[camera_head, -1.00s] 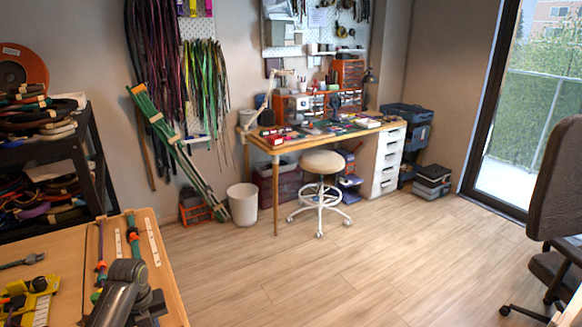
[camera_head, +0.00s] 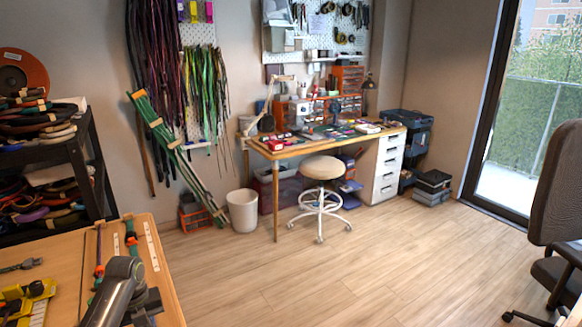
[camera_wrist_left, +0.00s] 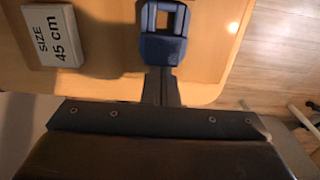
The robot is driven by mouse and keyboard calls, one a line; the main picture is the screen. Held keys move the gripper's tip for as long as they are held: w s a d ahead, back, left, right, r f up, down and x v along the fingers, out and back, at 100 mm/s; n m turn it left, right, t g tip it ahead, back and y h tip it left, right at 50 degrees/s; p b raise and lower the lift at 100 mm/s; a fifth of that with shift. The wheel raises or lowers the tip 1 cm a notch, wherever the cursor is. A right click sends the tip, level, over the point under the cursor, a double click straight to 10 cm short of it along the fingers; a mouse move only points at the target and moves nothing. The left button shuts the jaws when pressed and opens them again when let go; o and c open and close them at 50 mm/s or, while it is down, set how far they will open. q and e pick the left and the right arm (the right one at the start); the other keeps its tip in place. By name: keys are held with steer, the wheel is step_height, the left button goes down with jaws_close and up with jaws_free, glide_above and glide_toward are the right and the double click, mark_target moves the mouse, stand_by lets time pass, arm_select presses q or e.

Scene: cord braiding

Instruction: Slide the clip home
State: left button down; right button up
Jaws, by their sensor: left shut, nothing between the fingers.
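My left gripper (camera_wrist_left: 161,88) is shut in the left wrist view, its dark fingers pressed together with nothing between them. A blue clip-like piece (camera_wrist_left: 149,50) with a square opening lies just past the fingertips, over the wooden table. I cannot tell whether the fingertips touch it. In the head view my left arm stands over the table's near right part, and its fingers are hidden. A cord with orange and teal bands (camera_head: 99,270) lies on the table (camera_head: 60,250) beside a shorter teal piece (camera_head: 132,238). My right gripper is not in view.
A white box marked "SIZE 45 cm" (camera_wrist_left: 55,36) lies left of the clip. Pale perforated strips (camera_head: 152,247), a grey tool (camera_head: 22,265) and a yellow device (camera_head: 35,292) are on the table. The table's edge drops to open floor at the right.

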arm_select(q)
steer(key=shift+w+a+b, duration=0.35)
steer(key=shift+w+b, duration=0.15)
steer(key=shift+w, duration=0.05)
steer(key=shift+w+a+f+b, duration=0.1)
steer(key=shift+w+a+b, duration=0.2)
steer(key=shift+w, duration=0.1)
steer(key=shift+w, duration=0.25)
steer(key=s+r+p, duration=0.1)
steer(key=p, duration=0.1)
steer(key=d+r+p, duration=0.1)
steer(key=r+p, duration=0.1)
steer(key=p, duration=0.1)
steer(key=s+r+p, duration=0.1)
steer(key=r+p, duration=0.1)
steer(key=p, duration=0.1)
steer(key=shift+s+d+r, duration=0.15)
steer(key=shift+s+d, duration=0.05)
steer(key=shift+s, duration=0.1)
stand_by(0.4)
